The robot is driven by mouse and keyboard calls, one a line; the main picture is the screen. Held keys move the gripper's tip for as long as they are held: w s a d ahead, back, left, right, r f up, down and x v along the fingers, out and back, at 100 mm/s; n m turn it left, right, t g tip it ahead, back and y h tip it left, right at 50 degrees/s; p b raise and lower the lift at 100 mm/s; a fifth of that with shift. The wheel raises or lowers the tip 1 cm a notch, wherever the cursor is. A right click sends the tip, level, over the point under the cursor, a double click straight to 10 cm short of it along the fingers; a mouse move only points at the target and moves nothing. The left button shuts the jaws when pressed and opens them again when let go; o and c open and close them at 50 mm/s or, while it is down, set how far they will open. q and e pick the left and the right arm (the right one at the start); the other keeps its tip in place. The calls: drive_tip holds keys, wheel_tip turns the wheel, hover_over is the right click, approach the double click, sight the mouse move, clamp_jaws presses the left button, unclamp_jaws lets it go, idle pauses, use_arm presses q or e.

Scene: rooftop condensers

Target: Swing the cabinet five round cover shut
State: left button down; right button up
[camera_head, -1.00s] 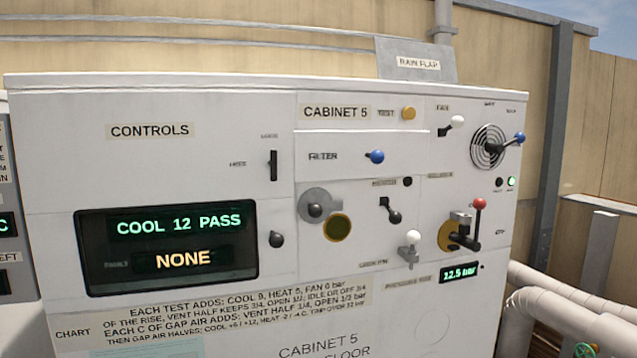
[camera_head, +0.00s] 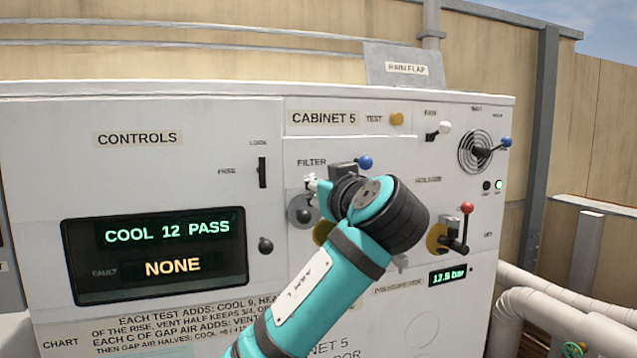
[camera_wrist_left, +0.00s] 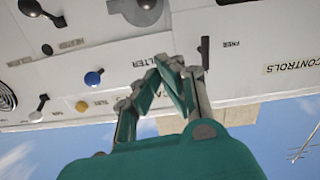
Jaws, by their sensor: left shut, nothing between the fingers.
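The round cover (camera_head: 298,210) is a grey disc with a dark knob on the front of cabinet five. It sits up and left of a dark round opening with a yellow rim (camera_head: 322,232), so the opening is uncovered. My teal arm hides much of the opening. My left gripper (camera_head: 311,183) is shut and empty, just above the cover; whether it touches cannot be told. In the left wrist view, which is upside down, the shut fingertips (camera_wrist_left: 172,62) are close to a grey round part (camera_wrist_left: 148,8) at the top edge, likely the cover. My right gripper is not in view.
A blue knob (camera_head: 365,162) sits close right of the gripper. A black lever (camera_head: 262,172) is to the left. A red-topped lever (camera_head: 466,210) and a fan grille (camera_head: 476,150) are to the right. The display (camera_head: 155,255) reads COOL 12 PASS, NONE.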

use_arm(q)
drive_tip(key=p, duration=0.5)
hover_over(309, 215)
drive_tip(key=s, duration=0.3)
drive_tip(key=f, duration=0.1)
drive_tip(key=f+p, duration=0.2)
drive_tip(key=f, duration=0.1)
drive_tip(key=shift+w+a, duration=0.1)
drive_tip(key=shift+w, duration=0.25)
drive_tip(key=shift+a, duration=0.1)
